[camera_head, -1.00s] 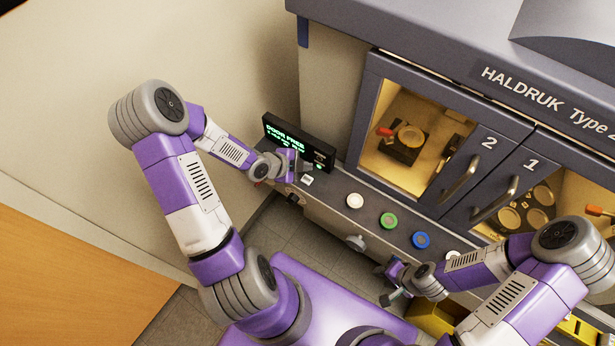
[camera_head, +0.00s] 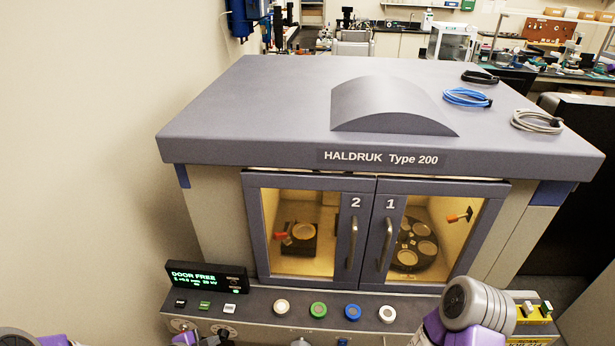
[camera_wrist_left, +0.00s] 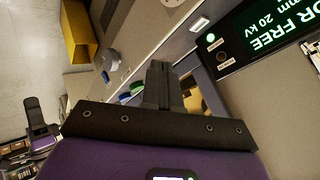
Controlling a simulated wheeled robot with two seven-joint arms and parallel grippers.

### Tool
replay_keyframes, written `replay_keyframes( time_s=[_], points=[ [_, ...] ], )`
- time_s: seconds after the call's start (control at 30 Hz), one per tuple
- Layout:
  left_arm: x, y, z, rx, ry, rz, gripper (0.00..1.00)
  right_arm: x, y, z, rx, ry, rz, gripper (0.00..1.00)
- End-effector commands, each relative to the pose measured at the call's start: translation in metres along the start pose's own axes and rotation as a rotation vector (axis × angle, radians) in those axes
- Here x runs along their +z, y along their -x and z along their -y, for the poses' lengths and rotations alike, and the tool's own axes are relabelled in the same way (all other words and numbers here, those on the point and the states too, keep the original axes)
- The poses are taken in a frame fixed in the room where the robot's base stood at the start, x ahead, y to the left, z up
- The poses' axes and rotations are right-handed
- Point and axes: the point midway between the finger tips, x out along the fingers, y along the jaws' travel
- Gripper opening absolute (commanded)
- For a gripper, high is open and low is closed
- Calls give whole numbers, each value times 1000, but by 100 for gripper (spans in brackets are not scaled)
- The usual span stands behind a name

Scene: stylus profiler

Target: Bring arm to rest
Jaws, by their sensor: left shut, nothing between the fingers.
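My left gripper (camera_head: 216,340) shows only in part at the bottom edge of the head view, below the keys of the machine's front ledge. In the left wrist view its two dark fingers (camera_wrist_left: 160,72) are together with nothing between them, in front of the machine's panel. They look apart from it, though the exact gap is hard to tell. My right arm (camera_head: 470,310) shows as a grey joint and purple link at the lower right of the head view. Its gripper is not seen there.
The HALDRUK machine (camera_head: 385,190) fills the middle, both doors shut. A display (camera_head: 207,277) reading DOOR FREE stands on its ledge (camera_head: 258,313), which has several coloured round buttons. A wall (camera_head: 80,170) is close on the left. Cable coils (camera_head: 467,97) lie on top.

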Motion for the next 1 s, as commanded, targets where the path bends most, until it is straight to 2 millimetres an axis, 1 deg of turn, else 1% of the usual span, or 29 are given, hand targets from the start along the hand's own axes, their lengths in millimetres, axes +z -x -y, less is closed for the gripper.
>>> replay_keyframes(
  time_s=[0.1,0.27,0.37,0.47,0.5,0.57,0.6,0.7,0.73,0.8,0.83,0.9,1.0],
  points=[
    [-7,-25,-28,54,172,-8,0,0,-13,-5,0,0,1,43],
    [-15,-55,-68,137,440,16,0,-1,-29,-11,0,0,0,43],
    [-20,-73,-100,196,625,55,0,-2,-40,-15,0,0,0,43],
    [-24,-91,-139,264,831,124,0,-2,-53,-20,0,0,1,43],
    [-25,-99,-158,292,924,166,0,-2,-59,-22,0,0,1,43],
    [-25,-109,-188,329,1066,243,0,-2,-68,-26,0,0,2,43],
    [-25,-114,-209,348,1163,304,0,-3,-75,-28,0,0,2,43],
    [-20,-122,-253,361,1369,462,0,-3,-89,-33,0,0,1,43],
    [-18,-122,-263,358,1417,503,0,-4,-91,-34,0,0,1,43],
    [-15,-122,-279,344,1499,577,0,-4,-95,-36,0,0,1,43],
    [-14,-122,-284,338,1525,601,0,-4,-96,-36,0,0,1,43],
    [-12,-121,-290,327,1564,636,0,-4,-97,-36,0,0,1,43],
    [-12,-120,-292,320,1583,651,0,-4,-97,-36,0,0,1,43]
  ],
)
